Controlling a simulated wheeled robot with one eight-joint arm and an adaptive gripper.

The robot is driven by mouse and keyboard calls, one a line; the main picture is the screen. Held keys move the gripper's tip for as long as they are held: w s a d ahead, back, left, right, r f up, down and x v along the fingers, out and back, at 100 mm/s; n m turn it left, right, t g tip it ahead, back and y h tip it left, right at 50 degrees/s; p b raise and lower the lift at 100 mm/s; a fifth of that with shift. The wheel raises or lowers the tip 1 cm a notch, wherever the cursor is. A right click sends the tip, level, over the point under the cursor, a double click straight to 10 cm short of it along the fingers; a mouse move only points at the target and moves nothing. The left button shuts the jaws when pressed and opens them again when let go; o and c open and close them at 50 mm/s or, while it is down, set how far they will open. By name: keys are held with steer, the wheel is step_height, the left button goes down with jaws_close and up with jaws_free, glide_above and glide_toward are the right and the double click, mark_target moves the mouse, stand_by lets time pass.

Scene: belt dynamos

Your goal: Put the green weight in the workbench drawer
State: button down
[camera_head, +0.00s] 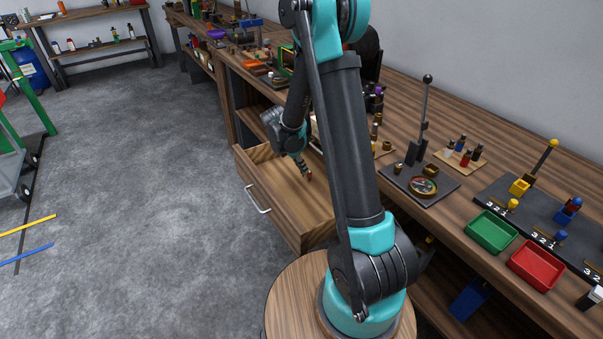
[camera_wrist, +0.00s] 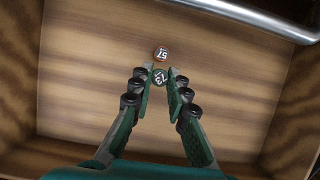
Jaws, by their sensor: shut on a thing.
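The workbench drawer (camera_head: 285,232) is pulled open, with a silver handle on its front. My gripper (camera_head: 305,168) is over the open drawer, pointing down into it. In the wrist view my gripper (camera_wrist: 159,72) is shut on a small dark greenish weight, which I take as the green weight (camera_wrist: 160,78); its numbered round top shows between the fingertips. I cannot tell how high the held weight is above that floor.
The drawer handle (camera_wrist: 262,18) crosses the top of the wrist view. On the workbench are a lever stand (camera_head: 420,180), a green tray (camera_head: 491,232) and a red tray (camera_head: 535,265). Much of the drawer floor (camera_wrist: 90,90) is bare. Open grey floor lies left of the drawer.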

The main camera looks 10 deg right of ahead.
steer(key=shift+f, duration=1.55)
steer(key=c, duration=1.5)
jaws_free()
steer(key=shift+f, duration=0.1)
steer(key=shift+o, duration=0.2)
steer(key=v, duration=1.2)
steer(key=s+d+m+t+y, duration=0.1)
steer(key=s+d+m, duration=0.3)
steer(key=s+m, duration=0.7)
steer(key=s+d+m+t+y, duration=0.1)
steer(key=s+d+m+y, duration=0.2)
steer(key=s+m, duration=0.8)
steer(key=shift+s+d+t, duration=0.3)
steer(key=shift+s+d, duration=0.2)
steer(key=shift+s, duration=0.35)
